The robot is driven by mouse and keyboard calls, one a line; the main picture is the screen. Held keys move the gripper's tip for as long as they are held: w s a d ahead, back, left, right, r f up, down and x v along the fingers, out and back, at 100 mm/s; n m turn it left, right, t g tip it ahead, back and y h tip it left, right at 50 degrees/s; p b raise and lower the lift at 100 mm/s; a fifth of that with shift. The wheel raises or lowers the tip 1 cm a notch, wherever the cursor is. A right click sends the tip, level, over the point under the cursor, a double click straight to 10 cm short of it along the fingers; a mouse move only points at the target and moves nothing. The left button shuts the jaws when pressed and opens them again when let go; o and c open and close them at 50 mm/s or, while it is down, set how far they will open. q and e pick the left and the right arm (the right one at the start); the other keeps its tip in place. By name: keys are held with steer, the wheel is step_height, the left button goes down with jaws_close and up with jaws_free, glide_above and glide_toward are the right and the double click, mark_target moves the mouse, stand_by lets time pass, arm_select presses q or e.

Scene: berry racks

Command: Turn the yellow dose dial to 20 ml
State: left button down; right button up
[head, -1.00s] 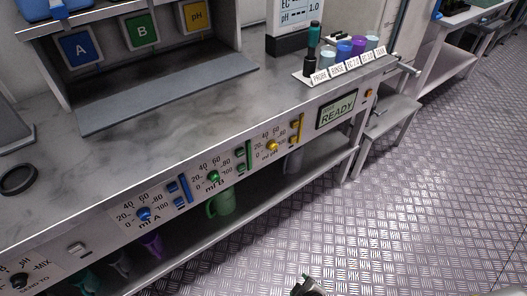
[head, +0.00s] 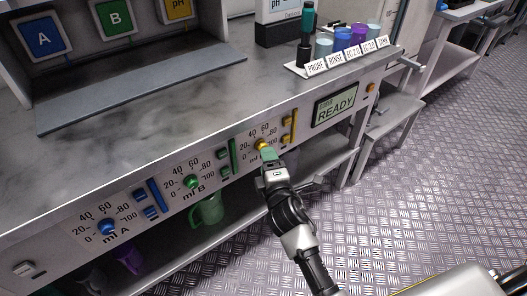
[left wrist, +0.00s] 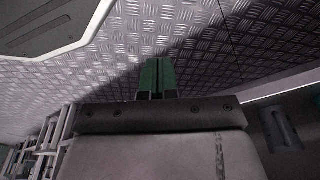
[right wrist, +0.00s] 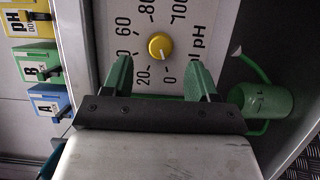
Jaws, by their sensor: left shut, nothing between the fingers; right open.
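The yellow dose dial (head: 261,145) sits on the front panel of the bench, within a printed scale from 0 to 100. In the right wrist view the yellow dial (right wrist: 160,46) shows a small pale mark that seems to point toward the 0. My right gripper (right wrist: 160,75) is open, with its green fingers to either side of the dial in the picture and nothing held. In the head view my right gripper (head: 267,155) is just in front of the dial; contact cannot be told. My left gripper (left wrist: 157,78) is shut and empty over the metal floor.
A blue dial (head: 107,227) and a green dial (head: 191,182) are to the left on the same panel. A yellow lever (head: 288,127) and a READY screen (head: 336,105) are to the right.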

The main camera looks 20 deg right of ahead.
arm_select(q)
steer(key=shift+w+r, duration=0.45)
steer(key=shift+r, duration=0.2)
arm_select(e)
steer(key=w, duration=0.4)
steer(key=shift+w+d, duration=0.15)
steer(key=shift+w, duration=0.05)
steer(key=shift+c, duration=0.3)
